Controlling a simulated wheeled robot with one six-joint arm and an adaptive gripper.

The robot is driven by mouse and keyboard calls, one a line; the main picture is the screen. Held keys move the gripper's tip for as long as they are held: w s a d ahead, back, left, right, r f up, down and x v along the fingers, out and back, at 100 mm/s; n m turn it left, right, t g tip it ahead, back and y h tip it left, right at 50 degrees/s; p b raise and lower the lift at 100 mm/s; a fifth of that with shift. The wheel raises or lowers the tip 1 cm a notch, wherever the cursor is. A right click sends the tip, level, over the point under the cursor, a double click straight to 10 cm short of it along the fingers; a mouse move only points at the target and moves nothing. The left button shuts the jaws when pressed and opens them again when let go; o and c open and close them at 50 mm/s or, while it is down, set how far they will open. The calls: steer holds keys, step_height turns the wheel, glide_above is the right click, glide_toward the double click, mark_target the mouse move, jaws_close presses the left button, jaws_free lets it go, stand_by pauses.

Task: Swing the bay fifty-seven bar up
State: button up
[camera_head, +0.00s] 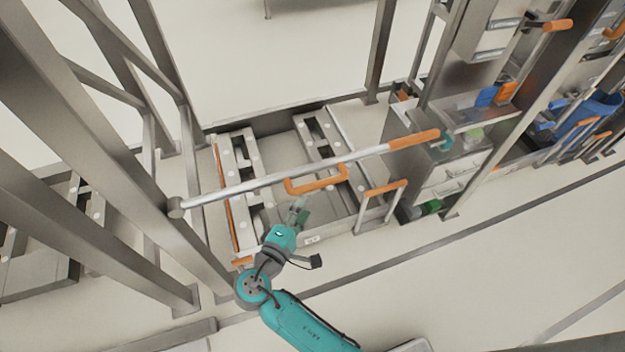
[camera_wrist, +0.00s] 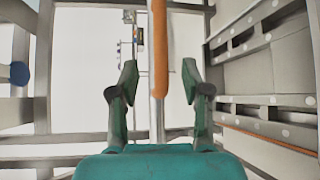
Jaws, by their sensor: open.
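A long silver bar (camera_head: 240,186) runs from a round pivot on the upright post at left, rising slightly to the right across the front of a bay. Its right end has an orange grip (camera_head: 414,140). My gripper (camera_head: 302,210) is just below the middle of the bar in the head view. In the wrist view my gripper (camera_wrist: 160,85) is open, its two green fingers standing on either side of the bar (camera_wrist: 156,120) and its orange grip (camera_wrist: 160,45). I cannot tell the depth between fingers and bar. No bay number is readable.
Tall metal posts (camera_head: 95,155) crowd the left. Steel cabinets (camera_head: 440,170) with an orange rail (camera_head: 387,187) stand right. The pale floor (camera_head: 470,265) in front is clear.

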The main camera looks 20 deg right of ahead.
mark_target(319, 184)
steer(key=x, duration=1)
steer(key=shift+d, duration=0.1)
jaws_close()
